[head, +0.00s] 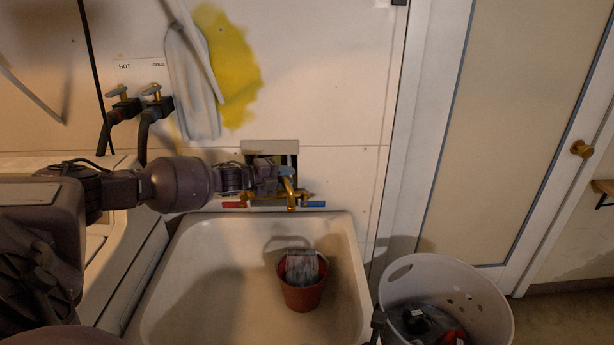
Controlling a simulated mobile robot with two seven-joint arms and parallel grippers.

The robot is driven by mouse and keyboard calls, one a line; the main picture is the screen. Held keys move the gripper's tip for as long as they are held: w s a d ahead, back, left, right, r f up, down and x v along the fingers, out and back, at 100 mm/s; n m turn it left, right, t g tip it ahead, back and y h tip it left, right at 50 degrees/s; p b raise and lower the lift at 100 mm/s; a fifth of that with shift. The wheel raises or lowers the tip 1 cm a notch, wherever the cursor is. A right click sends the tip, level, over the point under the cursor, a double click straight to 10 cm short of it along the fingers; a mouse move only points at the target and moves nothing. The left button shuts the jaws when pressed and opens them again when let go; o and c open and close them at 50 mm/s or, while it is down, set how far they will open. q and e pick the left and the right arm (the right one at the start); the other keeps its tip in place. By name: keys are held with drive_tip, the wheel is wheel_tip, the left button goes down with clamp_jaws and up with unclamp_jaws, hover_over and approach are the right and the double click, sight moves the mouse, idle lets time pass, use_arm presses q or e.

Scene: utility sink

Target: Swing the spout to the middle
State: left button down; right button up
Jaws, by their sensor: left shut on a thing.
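The brass faucet spout (290,198) stands out from the wall above the back rim of the utility sink (190,265). Its end points down and toward me, right of the sink's middle. My left arm reaches in from the left, and my left gripper (284,173) is at the upper part of the spout, shut on it. The gripper hides the spout's base and most of the faucet body. A red mark (233,205) and a blue mark (313,204) show on either side of the faucet. I cannot make out my right gripper.
A red pot (302,292) with something grey in it stands in the sink below the spout. A white basket (480,290) is at the right. Hot and cold valves (123,107) with dark hoses are on the left wall.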

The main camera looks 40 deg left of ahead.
use_arm(q)
drive_tip(key=shift+s+a+f+m+g+h+b, duration=0.1)
drive_tip(key=shift+s+f+m+g+h+b, duration=0.25)
drive_tip(key=shift+m+h, duration=0.3)
drive_tip(key=shift+s+a+m+g+h+b, duration=0.1)
drive_tip(key=shift+s+m+g+h+b, duration=0.15)
drive_tip(key=shift+g+h+b, duration=0.15)
drive_tip(key=shift+s+a+m+g+h+b, duration=0.1)
drive_tip(key=shift+s+m+g+h+b, duration=0.2)
drive_tip(key=shift+m+h+b, duration=0.25)
drive_tip(key=shift+r, duration=0.1)
drive_tip(key=shift+s+a+r+m+g+h+b, duration=0.15)
drive_tip(key=shift+s+m+g+h+b, duration=0.1)
drive_tip(key=shift+m+g+h+b, duration=0.25)
use_arm(e)
drive_tip(key=shift+w+a+f, duration=0.1)
drive_tip(key=shift+w+f, duration=0.45)
drive_tip(key=shift+f, duration=0.35)
use_arm(q)
drive_tip(key=shift+r, duration=0.1)
use_arm(e)
drive_tip(key=shift+r, duration=0.1)
